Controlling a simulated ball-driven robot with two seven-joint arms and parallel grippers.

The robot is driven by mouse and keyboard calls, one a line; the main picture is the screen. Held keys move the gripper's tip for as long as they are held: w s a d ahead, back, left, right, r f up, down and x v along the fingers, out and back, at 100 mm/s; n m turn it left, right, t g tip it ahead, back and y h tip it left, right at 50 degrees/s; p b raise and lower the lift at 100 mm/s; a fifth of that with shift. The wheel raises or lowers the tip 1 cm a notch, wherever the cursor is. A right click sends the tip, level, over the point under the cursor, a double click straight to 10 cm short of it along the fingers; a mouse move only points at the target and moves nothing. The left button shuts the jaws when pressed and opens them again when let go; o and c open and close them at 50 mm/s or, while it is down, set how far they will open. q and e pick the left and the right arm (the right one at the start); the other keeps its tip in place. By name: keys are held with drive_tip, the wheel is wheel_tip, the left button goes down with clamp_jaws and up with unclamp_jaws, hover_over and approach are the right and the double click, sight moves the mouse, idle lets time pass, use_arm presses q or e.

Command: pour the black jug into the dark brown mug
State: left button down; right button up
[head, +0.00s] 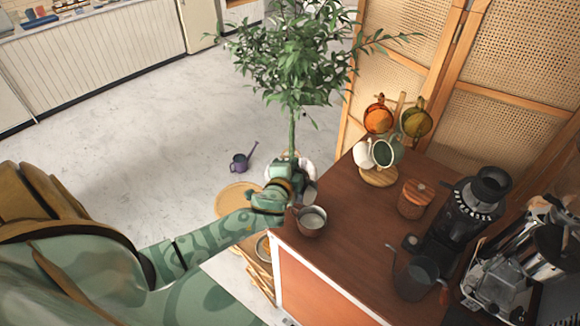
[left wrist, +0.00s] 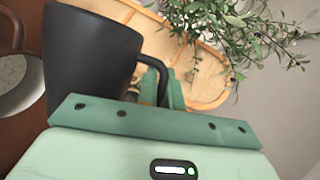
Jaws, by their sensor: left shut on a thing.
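The black jug (left wrist: 88,62) fills the upper left of the left wrist view, with its handle reaching down to my left gripper (left wrist: 160,108). In the head view my left gripper (head: 296,186) is shut on it at the cart's left edge. Only a small dark part of the jug (head: 310,194) shows there. The dark brown mug (head: 311,231) stands upright on the cart top, just in front of the jug, with a pale inside. Its rim also shows in the left wrist view (left wrist: 38,92). I cannot tell the jug's tilt or see any stream. My right gripper is out of view.
A mug tree (head: 379,177) with several mugs stands at the back. A lidded wooden pot (head: 414,199), a black grinder (head: 467,215), a dark kettle (head: 416,279) and an espresso machine (head: 520,270) stand to the right. The middle of the cart top (head: 355,245) is clear.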

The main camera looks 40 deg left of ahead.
use_arm(q)
drive_tip(key=shift+d+r+m+t+y, duration=0.2)
drive_tip(key=shift+d+r+m, duration=0.15)
drive_tip(key=shift+d, duration=0.15)
drive_tip(key=shift+d+r+m+t+y, duration=0.1)
drive_tip(key=shift+d+r+m+y, duration=0.15)
drive_tip(key=shift+d+m, duration=0.2)
drive_tip(key=shift+d+r+m+t+y, duration=0.15)
drive_tip(key=shift+d+r+m, duration=0.15)
drive_tip(key=shift+d, duration=0.2)
drive_tip(key=shift+s, duration=0.1)
idle(0.9)
